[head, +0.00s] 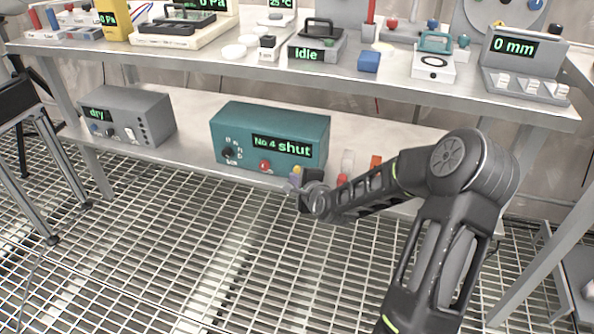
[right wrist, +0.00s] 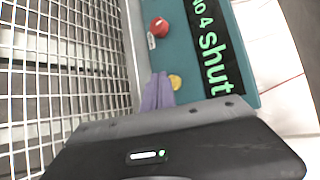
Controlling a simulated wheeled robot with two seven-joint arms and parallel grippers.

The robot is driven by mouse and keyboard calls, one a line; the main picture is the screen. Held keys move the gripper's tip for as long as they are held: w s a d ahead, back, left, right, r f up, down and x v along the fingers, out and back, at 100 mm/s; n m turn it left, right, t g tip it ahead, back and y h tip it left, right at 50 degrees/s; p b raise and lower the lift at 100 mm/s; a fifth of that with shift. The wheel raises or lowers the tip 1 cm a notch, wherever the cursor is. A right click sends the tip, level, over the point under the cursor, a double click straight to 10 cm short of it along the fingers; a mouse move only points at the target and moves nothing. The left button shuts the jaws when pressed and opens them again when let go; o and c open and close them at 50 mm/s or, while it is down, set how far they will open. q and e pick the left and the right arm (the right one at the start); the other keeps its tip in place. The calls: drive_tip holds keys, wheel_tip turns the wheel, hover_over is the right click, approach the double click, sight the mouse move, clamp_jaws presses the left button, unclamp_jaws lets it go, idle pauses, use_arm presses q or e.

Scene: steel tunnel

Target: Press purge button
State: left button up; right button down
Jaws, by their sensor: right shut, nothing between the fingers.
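A teal box (head: 270,122) stands on the lower shelf, its display reading "No 4 shut". Its front carries a dark dial (head: 230,152), a red button (head: 265,165) and a yellow button (head: 297,169). The right wrist view also shows the red button (right wrist: 159,27) and the yellow button (right wrist: 175,82). I cannot read which button is the purge one. My right gripper (head: 295,180) is shut and empty, its purple fingertips (right wrist: 158,90) close by the yellow button and partly overlapping it in view. Whether they touch it I cannot tell. My left gripper is not in view.
A grey box reading "dry" (head: 127,116) stands left on the lower shelf (head: 190,118). Small red, white and orange items (head: 376,161) lie right of the teal box. The upper bench (head: 205,60) with several devices overhangs the shelf. The grating floor (head: 190,250) is clear.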

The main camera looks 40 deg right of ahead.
drive_tip(key=shift+a, duration=0.15)
drive_tip(key=shift+s+a+p, duration=0.25)
drive_tip(key=shift+s+a, duration=0.5)
drive_tip(key=shift+a, duration=0.25)
drive_tip(key=shift+s+a+p, duration=0.2)
drive_tip(key=shift+s+a, duration=0.55)
drive_tip(key=shift+a, duration=0.25)
